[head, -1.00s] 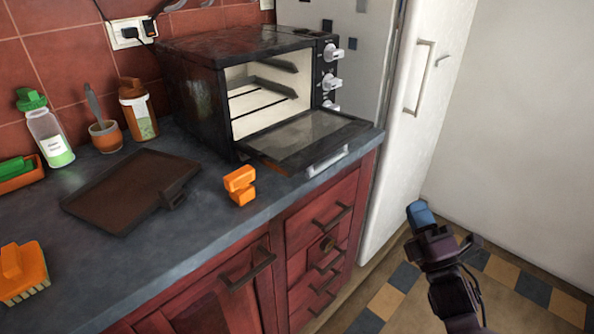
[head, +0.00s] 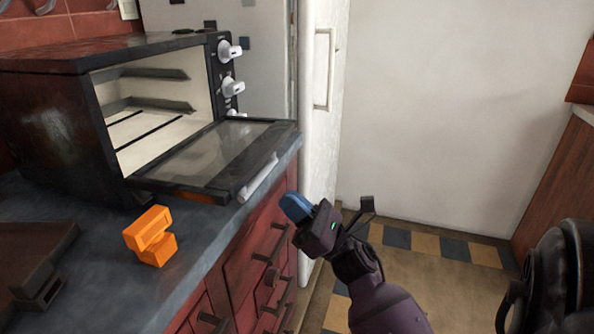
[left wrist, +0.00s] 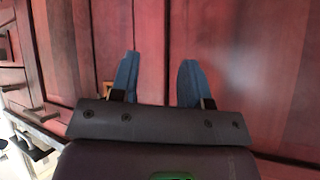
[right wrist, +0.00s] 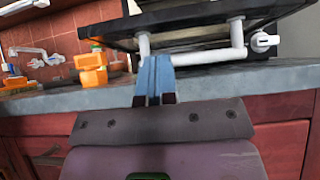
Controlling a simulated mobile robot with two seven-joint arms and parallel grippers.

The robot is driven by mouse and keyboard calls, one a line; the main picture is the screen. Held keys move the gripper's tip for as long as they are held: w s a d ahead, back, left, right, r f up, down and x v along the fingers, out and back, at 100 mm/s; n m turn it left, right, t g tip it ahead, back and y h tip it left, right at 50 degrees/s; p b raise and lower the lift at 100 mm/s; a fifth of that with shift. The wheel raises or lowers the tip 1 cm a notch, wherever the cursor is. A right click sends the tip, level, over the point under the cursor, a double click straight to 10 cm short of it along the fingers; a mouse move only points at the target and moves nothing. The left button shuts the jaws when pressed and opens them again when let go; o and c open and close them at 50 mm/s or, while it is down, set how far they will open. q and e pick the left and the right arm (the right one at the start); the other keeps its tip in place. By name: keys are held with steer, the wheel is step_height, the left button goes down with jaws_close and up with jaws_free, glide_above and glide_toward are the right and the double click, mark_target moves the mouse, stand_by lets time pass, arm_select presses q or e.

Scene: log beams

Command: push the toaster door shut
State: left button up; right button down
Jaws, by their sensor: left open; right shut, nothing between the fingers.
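The black toaster oven (head: 55,95) stands on the counter with its door (head: 215,160) lowered open, about flat, its handle (head: 258,178) at the counter's front edge. In the right wrist view the door's underside (right wrist: 195,32) and light handle (right wrist: 200,57) show just past my fingers. My right gripper (head: 294,207) is shut and empty, in front of the counter, right of and below the handle, apart from it in the head view. My left gripper (left wrist: 158,80) is open and empty, facing the red cabinet fronts (left wrist: 225,40); it is not in the head view.
An orange object (head: 152,237) stands on the counter (head: 100,290) in front of the oven. A dark tray (head: 45,260) lies at the left. The white fridge (head: 322,90) stands right of the counter. The tiled floor (head: 425,260) at right is open.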

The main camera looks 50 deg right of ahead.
steer(key=x, duration=0.6)
steer(key=shift+h, duration=0.3)
